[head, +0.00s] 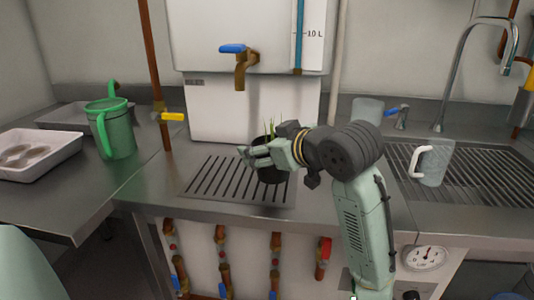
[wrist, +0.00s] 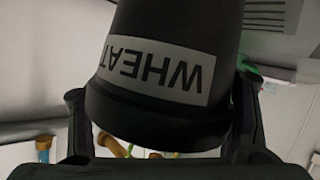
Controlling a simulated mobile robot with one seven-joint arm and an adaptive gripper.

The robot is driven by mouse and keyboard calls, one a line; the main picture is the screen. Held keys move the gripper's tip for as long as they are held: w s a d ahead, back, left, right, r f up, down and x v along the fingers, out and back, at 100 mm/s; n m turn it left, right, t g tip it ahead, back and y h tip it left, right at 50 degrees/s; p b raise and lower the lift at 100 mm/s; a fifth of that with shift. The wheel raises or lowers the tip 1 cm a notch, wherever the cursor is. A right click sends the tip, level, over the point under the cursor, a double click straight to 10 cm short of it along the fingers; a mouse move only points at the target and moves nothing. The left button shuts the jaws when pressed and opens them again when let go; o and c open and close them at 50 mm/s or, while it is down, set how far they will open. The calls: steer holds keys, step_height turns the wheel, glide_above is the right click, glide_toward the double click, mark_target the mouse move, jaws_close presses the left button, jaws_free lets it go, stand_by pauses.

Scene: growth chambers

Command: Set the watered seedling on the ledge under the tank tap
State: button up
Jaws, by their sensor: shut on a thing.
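The seedling is a black pot (head: 271,174) with thin green leaves (head: 268,132). My gripper (head: 258,157) is shut on the pot, near the right end of the slotted ledge (head: 205,183). I cannot tell whether the pot touches the slats. In the wrist view the pot (wrist: 160,25) appears upside down, its white label reading WHEAT, between the two fingers (wrist: 160,115). The brass tank tap (head: 240,72) with a blue handle hangs from the white tank (head: 205,25), above and left of the pot. My gripper hides part of the pot.
A green watering can (head: 112,130) and a white tray (head: 40,146) stand on the left counter. A brown pipe with a yellow valve handle (head: 172,116) rises left of the ledge. A clear jug (head: 434,163) stands on the right draining grate. The ledge's left part is clear.

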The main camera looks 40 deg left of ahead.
steer(key=shift+w+a+f, duration=0.1)
steer(key=shift+w+a, duration=0.25)
steer(key=shift+w, duration=0.35)
steer(key=shift+f, duration=1.7)
steer(key=shift+f, duration=0.2)
steer(key=o, duration=1.5)
steer(key=shift+c, duration=0.2)
steer(key=shift+r, duration=0.1)
